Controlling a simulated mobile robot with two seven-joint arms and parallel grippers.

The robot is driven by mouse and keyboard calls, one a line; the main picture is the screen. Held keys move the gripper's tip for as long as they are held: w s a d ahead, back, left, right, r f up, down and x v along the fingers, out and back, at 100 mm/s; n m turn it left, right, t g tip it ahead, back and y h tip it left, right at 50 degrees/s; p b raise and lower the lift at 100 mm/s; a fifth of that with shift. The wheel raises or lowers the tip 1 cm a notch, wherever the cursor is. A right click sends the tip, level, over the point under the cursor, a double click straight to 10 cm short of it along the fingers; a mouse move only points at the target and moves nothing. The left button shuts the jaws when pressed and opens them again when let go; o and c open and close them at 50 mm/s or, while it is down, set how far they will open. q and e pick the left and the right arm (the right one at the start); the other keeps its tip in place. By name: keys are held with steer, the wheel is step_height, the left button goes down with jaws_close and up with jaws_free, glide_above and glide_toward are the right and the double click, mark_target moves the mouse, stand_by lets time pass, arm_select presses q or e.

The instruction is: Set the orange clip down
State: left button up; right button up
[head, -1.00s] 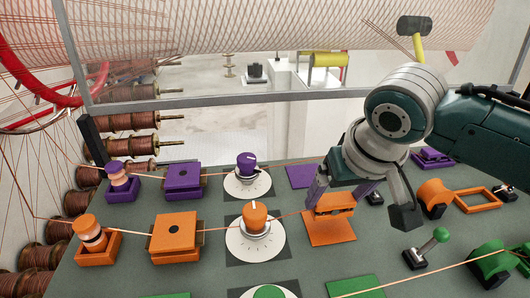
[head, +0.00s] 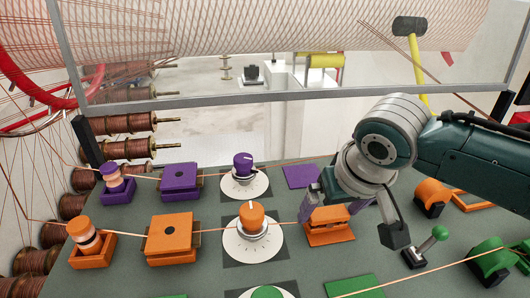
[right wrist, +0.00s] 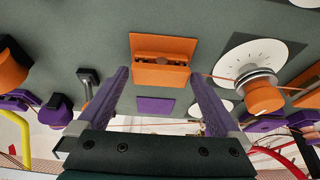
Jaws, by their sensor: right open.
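The orange clip (head: 330,213) sits on the orange pad (head: 338,238) on the grey-green panel. An orange-pink wire reaches it from the left, past the orange knob. My right gripper (head: 335,207) is open, its purple fingers at the two sides of the clip. In the right wrist view the orange clip (right wrist: 160,74) lies between and just beyond the spread fingertips of the right gripper (right wrist: 159,76), with a gap at each side. The orange pad (right wrist: 162,42) shows behind it. My left gripper is not in view.
The orange knob (head: 251,214) on a white dial stands left of the clip, with an orange block (head: 170,240) farther left. A purple pad (head: 301,176) lies behind. A green-knobbed lever (head: 440,233) stands right, and a green pad (head: 353,285) lies in front.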

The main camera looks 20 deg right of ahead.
steer(key=p+v, duration=0.3)
steer(key=v, duration=0.9)
steer(key=s+a+f+n, duration=0.1)
steer(key=s+a+n, duration=0.1)
steer(key=s, duration=0.6)
steer(key=s+a+f+n+y, duration=0.1)
steer(key=s+a+n, duration=0.1)
steer(key=s, duration=0.6)
steer(key=shift+s+a+f+n+g, duration=0.2)
steer(key=shift+a+n+g, duration=0.15)
steer(key=shift+a, duration=0.25)
step_height(320, 180, up, 33)
steer(key=p, duration=3.3)
steer(key=shift+r, duration=0.15)
